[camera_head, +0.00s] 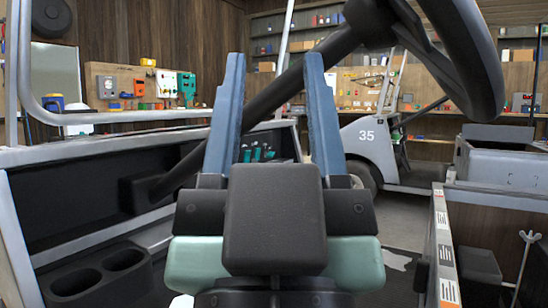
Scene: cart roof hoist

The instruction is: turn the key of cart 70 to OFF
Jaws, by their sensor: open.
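My gripper (275,58) is in the middle of the view, with its two blue fingers upright and wide apart. It is open, and nothing is held between the fingers. It is inside or just in front of a cart's cab, facing the dash (85,200). The steering wheel (465,50) is at the upper right, and its dark column (255,110) slants down left behind the fingers. I cannot make out a key or its switch; part of the dash is hidden behind my gripper. No number 70 shows.
A striped label strip (445,245) and a wing-topped rod (525,260) stand at right. Another cart marked 35 (360,140) stands behind. A tool board (140,85) hangs on the back wall.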

